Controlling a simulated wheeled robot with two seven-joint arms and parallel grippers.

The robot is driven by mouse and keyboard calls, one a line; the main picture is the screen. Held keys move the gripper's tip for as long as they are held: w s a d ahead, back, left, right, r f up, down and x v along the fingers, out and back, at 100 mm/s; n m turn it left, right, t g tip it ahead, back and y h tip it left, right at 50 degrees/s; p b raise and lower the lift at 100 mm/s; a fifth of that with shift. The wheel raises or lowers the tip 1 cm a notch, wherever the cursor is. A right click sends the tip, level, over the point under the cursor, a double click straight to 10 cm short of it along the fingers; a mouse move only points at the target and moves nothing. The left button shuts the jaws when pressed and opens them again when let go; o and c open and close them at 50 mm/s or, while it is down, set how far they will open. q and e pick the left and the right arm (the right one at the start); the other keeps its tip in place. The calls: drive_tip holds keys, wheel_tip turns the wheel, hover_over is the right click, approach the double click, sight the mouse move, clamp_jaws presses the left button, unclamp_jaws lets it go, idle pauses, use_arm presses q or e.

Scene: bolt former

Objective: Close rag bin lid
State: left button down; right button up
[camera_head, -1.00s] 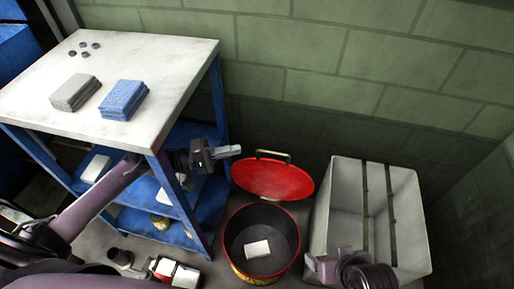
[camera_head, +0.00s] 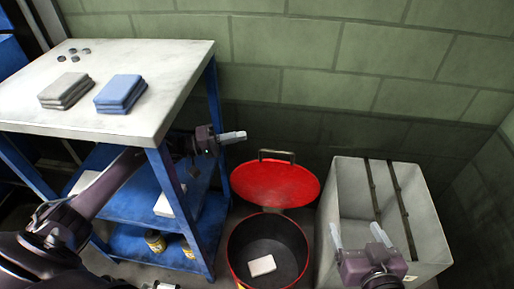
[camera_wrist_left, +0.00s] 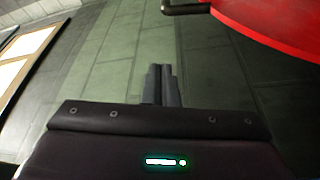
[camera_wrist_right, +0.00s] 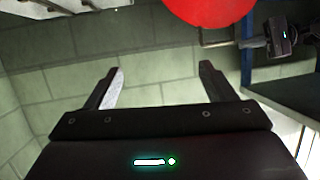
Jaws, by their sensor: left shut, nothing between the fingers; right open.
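The rag bin (camera_head: 238,268) is a round dark drum with a red rim, and a pale folded rag (camera_head: 262,265) lies inside. Its red lid (camera_head: 275,186) stands open, tilted up behind the opening, with a metal handle (camera_head: 277,152) at its top edge. The lid also shows in the left wrist view (camera_wrist_left: 285,22) and in the right wrist view (camera_wrist_right: 210,8). My left gripper (camera_head: 240,136) is shut and empty, up and left of the lid and apart from it. My right gripper (camera_head: 357,234) is open and empty, right of the bin over the grey container's front.
A grey open container (camera_head: 343,190) with two dark straps stands right of the bin. A blue shelf unit (camera_head: 190,228) with a white top (camera_head: 150,60) stands left, holding a grey cloth stack (camera_head: 66,90) and a blue one (camera_head: 121,92). A green block wall is behind.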

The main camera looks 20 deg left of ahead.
sight(255, 162)
use_arm(q)
drive_tip(key=shift+s+d+f+b, duration=0.1)
drive_tip(key=shift+d+f+b, duration=0.1)
drive_tip(key=shift+d, duration=1.3)
drive_tip(key=shift+s+d+f+b, duration=0.1)
drive_tip(key=shift+d+b, duration=0.05)
drive_tip(key=shift+d, duration=1.35)
use_arm(e)
wheel_tip(255, 162, up, 7)
drive_tip(key=w+t+y, duration=0.1)
drive_tip(key=w+t, duration=0.1)
drive_tip(key=t, duration=0.1)
drive_tip(key=shift+r, duration=0.15)
drive_tip(key=shift+a, duration=0.1)
use_arm(q)
drive_tip(key=shift+f, duration=0.1)
use_arm(e)
drive_tip(key=shift+s+t, duration=0.1)
drive_tip(key=shift+t, duration=0.2)
